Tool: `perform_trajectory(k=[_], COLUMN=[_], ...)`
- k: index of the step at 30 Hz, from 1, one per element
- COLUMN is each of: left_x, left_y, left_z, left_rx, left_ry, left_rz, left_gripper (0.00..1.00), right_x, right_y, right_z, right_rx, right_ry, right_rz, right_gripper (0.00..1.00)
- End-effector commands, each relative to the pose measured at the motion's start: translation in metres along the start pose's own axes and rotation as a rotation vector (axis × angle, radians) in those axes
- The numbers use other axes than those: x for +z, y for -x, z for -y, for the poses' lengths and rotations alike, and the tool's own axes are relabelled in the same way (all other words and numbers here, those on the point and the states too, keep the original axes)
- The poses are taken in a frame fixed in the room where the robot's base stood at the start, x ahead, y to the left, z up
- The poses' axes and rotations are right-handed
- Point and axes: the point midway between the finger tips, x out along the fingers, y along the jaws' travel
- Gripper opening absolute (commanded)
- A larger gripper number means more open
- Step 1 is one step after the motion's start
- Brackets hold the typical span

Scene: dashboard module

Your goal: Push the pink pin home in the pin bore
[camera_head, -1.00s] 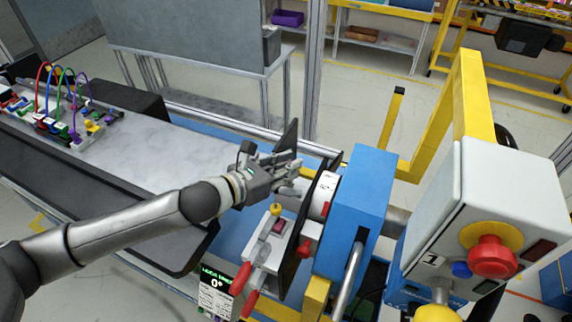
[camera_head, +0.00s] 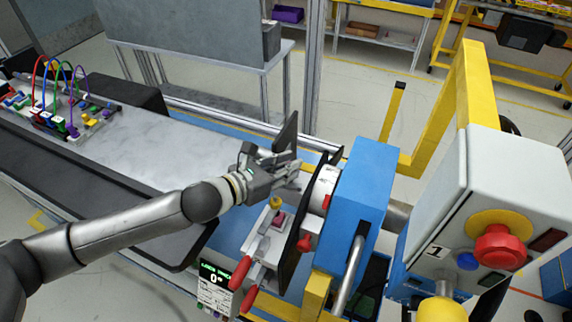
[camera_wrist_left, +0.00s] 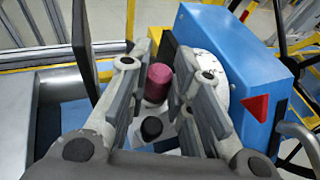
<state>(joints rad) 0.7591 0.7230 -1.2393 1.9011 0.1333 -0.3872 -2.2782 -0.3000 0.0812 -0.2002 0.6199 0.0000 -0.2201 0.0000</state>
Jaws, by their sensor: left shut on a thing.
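The pink pin (camera_wrist_left: 157,83) shows in the left wrist view as a short upright cylinder between the fingertips. My left gripper (camera_wrist_left: 160,75) is shut on it, with a finger on either side. In the head view my left gripper (camera_head: 292,173) hangs beside the round white face (camera_head: 319,192) of a blue machine, above a small light-coloured fixture (camera_head: 260,245). The pin is not clear there behind the fingers. I cannot make out the pin bore in either view. My right gripper is not in view.
The blue housing (camera_head: 362,210) stands close right of the left gripper. A thin dark panel (camera_head: 287,132) rises just behind it. The fixture has a yellow knob (camera_head: 276,203) and red-handled levers (camera_head: 243,274). The grey tabletop (camera_head: 165,150) at left is mostly clear.

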Motion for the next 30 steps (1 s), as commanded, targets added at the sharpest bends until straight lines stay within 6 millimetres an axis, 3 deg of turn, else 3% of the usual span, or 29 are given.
perform_trajectory(k=[14,15,20,30], left_x=[-0.012,-0.011,-0.011,-0.012], left_y=[-0.004,-0.004,-0.004,-0.002], left_z=[0.0,0.0,0.0,0.0], left_rx=[-0.001,-0.001,-0.001,-0.001], left_ry=[0.001,0.001,0.001,0.001], left_rz=[0.0,0.0,0.0,-0.002], left_gripper=[0.0,0.25,0.45,0.45], right_x=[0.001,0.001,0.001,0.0], right_y=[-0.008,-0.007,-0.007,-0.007], right_z=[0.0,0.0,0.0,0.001], right_rx=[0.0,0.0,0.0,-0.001], right_ry=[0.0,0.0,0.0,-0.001], right_rz=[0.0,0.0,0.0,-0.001], right_gripper=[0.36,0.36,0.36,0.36])
